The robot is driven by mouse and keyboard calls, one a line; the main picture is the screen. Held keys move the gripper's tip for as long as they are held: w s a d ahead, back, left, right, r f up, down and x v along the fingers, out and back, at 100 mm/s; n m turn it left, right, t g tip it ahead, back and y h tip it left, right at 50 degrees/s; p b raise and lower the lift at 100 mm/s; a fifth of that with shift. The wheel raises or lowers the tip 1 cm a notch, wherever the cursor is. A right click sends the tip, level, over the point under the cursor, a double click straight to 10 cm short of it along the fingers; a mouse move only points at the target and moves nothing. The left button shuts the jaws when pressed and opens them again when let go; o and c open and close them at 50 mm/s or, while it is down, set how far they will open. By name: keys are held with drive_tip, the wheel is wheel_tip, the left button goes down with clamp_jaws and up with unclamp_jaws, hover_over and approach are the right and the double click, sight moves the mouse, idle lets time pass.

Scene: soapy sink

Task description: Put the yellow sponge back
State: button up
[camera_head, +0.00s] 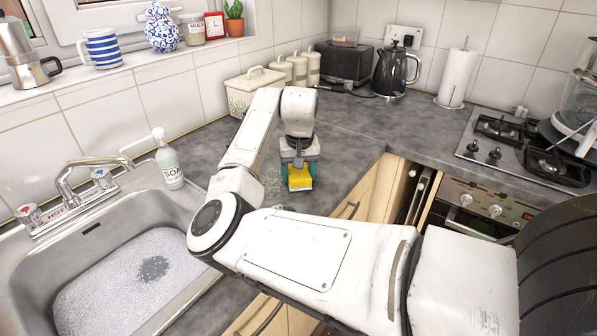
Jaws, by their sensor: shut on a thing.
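The yellow sponge (300,178) shows below the end of my arm, over the grey countertop right of the sink. I cannot tell whether the sponge touches the countertop. The sink (25,268) at the left holds soapy water with white foam and one dark gap in it. My own arm hides part of the counter and the sink's right edge.
A soap dispenser (169,160) stands by the tap (75,190) at the sink's back. A cream bread bin (243,95) and canisters (297,68) stand behind my gripper. A black kettle (392,72), paper roll (456,78) and hob (480,150) are right. The countertop (345,140) beside my gripper is clear.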

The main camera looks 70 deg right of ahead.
sight(299, 174)
drive_tip(key=shift+f, duration=0.1)
drive_tip(key=shift+s+a+f, duration=0.1)
drive_tip(key=shift+f, duration=0.6)
drive_tip(key=o, duration=0.9)
drive_tip(key=shift+o, duration=0.2)
wheel_tip(299, 174, up, 14)
drive_tip(key=a, duration=0.1)
drive_tip(key=shift+s+a+f, duration=0.15)
drive_tip(key=shift+s+f, duration=0.1)
drive_tip(key=shift+s, duration=0.1)
